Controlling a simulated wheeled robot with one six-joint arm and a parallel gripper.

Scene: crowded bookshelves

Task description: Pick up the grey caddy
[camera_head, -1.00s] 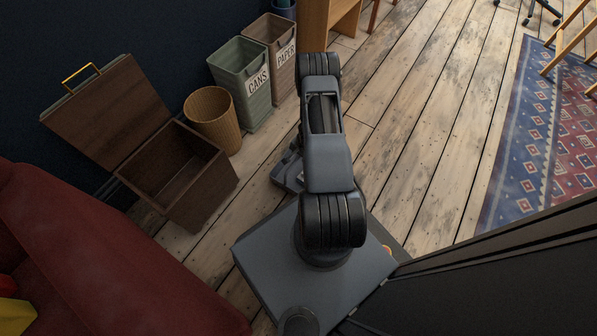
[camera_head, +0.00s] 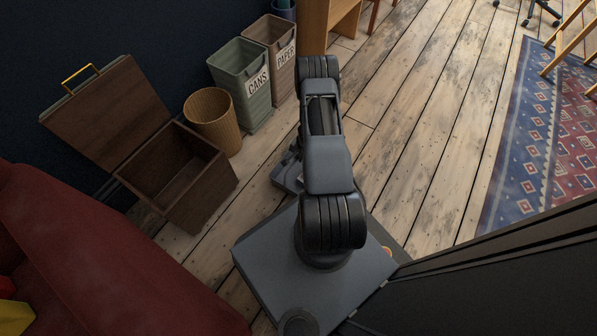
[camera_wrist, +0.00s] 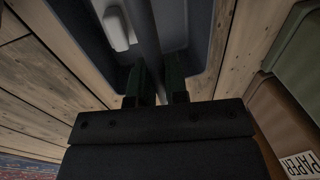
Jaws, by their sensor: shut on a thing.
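The grey caddy (camera_head: 287,174) stands on the wooden floor beside my arm in the head view, which hides much of it. In the wrist view the caddy (camera_wrist: 182,32) fills the top middle, a blue-grey open tray with a grey bar across its middle. A pale, rounded object (camera_wrist: 117,28) lies in its left part. My gripper (camera_wrist: 154,82) has its two dark green fingers on either side of the bar and is shut on it. In the head view my gripper is mostly hidden by my arm.
A green CANS bin (camera_head: 240,85), a brown PAPER bin (camera_head: 271,50) and a wicker basket (camera_head: 212,120) stand behind the caddy. An open wooden chest (camera_head: 205,190) is to the left, a red sofa (camera_head: 90,255) in front of it.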

